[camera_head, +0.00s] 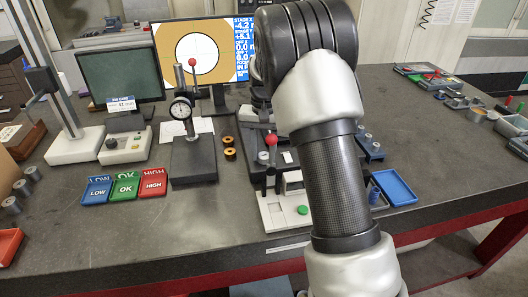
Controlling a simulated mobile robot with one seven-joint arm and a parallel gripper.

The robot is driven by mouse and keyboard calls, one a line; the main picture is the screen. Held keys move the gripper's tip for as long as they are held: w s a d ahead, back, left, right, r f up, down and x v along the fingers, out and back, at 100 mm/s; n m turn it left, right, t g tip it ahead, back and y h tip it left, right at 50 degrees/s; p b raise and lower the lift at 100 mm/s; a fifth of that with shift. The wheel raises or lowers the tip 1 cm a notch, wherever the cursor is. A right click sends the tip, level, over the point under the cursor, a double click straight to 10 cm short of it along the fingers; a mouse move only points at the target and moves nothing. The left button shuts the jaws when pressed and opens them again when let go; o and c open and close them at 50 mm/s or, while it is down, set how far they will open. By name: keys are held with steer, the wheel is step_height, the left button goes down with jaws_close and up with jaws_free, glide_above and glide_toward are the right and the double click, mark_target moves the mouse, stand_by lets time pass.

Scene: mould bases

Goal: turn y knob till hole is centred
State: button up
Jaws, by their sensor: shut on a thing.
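The monitor (160,52) at the back shows a white round hole (186,62) on a tan field, with a thin crosshair over it. The hole looks about centred in the field. My arm rises through the middle and bends away at the top. It covers most of the measuring stage (258,112) behind it. The y knob cannot be made out, and my gripper is hidden behind the arm.
A dial gauge stand (194,160) stands left of the arm, near blue LOW (97,190), green OK (126,187) and red HIGH (153,183) trays. The right tabletop has clear room.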

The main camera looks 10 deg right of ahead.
mark_target(264, 156)
steer(key=o, duration=1.1)
steer(key=shift+c, duration=0.2)
steer(key=shift+r, duration=0.15)
step_height(264, 156, up, 17)
steer(key=p, duration=0.1)
steer(key=shift+r, duration=0.15)
